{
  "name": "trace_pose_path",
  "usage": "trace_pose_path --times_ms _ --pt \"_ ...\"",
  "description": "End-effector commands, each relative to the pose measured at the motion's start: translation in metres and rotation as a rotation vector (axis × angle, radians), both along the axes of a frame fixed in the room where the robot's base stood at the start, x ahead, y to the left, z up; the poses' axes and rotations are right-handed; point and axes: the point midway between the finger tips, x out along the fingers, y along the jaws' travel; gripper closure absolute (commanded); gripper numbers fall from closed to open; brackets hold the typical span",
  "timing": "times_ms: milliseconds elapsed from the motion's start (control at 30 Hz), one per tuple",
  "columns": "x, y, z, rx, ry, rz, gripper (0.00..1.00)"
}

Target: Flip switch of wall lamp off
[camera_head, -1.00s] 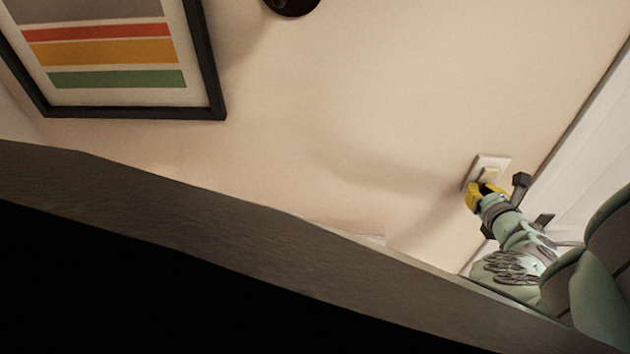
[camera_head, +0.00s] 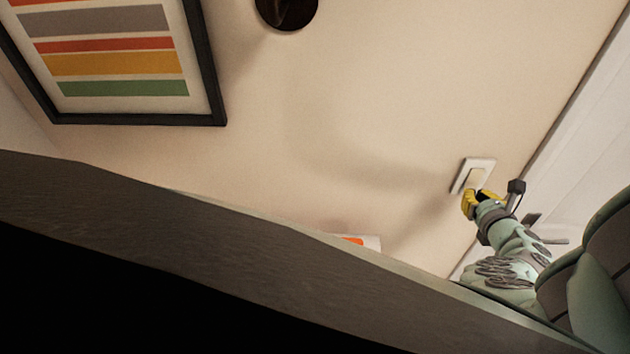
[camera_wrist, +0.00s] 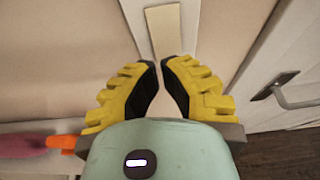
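The wall switch is a cream rocker (camera_head: 476,178) in a pale plate (camera_head: 489,164) on the beige wall, at the right of the head view. My gripper (camera_head: 474,200) has yellow fingers with dark pads and is just below the rocker. In the wrist view the rocker (camera_wrist: 163,30) is straight beyond the fingertips of my gripper (camera_wrist: 160,64). The fingers are a little apart with nothing between them. I cannot tell whether a fingertip touches the rocker. A dark round fixture (camera_head: 287,10) is cut off at the top; I cannot tell whether it is the lamp.
A striped framed picture (camera_head: 120,60) hangs at the upper left. A dark wooden edge (camera_head: 200,235) crosses below. An orange-and-white object (camera_head: 357,241) shows behind it. A white door (camera_wrist: 290,75) with a metal handle (camera_wrist: 285,92) stands to the right.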

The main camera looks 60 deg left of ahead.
Motion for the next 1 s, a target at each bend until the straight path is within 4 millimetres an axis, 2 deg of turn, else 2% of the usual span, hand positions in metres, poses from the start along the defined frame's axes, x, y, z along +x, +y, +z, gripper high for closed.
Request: trace_pose_path --times_ms 1000 --pt "-0.045 -0.052 0.028 0.001 0.003 0.005 1.0"
